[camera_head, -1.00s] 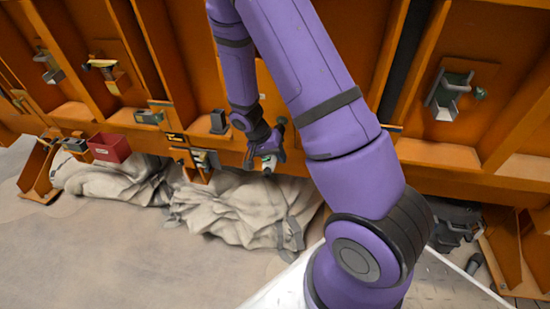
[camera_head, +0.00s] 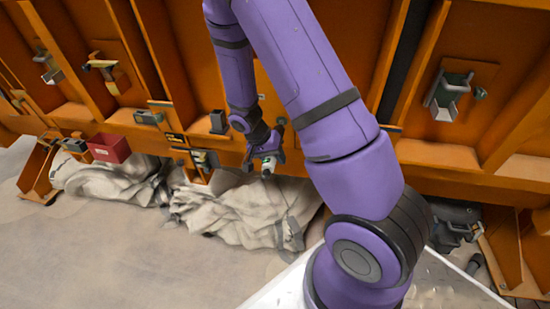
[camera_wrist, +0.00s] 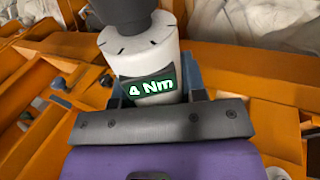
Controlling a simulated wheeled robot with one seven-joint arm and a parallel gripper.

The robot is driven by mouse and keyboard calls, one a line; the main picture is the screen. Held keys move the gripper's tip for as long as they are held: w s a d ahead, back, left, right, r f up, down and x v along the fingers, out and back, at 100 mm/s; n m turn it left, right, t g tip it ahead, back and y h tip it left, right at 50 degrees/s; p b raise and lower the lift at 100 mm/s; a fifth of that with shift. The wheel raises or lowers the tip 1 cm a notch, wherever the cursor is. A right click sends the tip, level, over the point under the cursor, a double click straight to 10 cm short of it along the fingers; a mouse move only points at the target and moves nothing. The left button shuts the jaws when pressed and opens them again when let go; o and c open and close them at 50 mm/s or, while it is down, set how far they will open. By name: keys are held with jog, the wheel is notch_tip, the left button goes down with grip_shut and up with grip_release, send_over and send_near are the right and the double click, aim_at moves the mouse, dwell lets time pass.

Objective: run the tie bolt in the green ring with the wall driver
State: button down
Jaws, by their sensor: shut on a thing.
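My gripper (camera_head: 262,160) is low beside the orange wall, above the crumpled grey sheeting. In the wrist view my gripper (camera_wrist: 165,95) is shut on a white driver (camera_wrist: 145,50) with a dark upper part and a green-edged label reading "4 Nm". The driver shows only as a small pale and green shape in the head view (camera_head: 270,165). No green ring or tie bolt can be made out for sure in either view; my arm hides part of the wall.
The crumpled sheeting (camera_head: 240,212) lies along the wall foot. A red bin (camera_head: 109,148) is at the left. A bracket with a dark green part (camera_head: 449,97) is on the wall at the right. Bare floor (camera_head: 130,250) is clear at lower left.

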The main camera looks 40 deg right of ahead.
aim_at(271, 172)
jog(key=shift+s+a+f, duration=0.25)
jog(key=shift+s+a, duration=0.6)
jog(key=shift+a, duration=0.2)
jog(key=shift+s+a+f, duration=0.2)
jog(key=shift+s+a, duration=0.6)
jog(key=shift+a, duration=0.2)
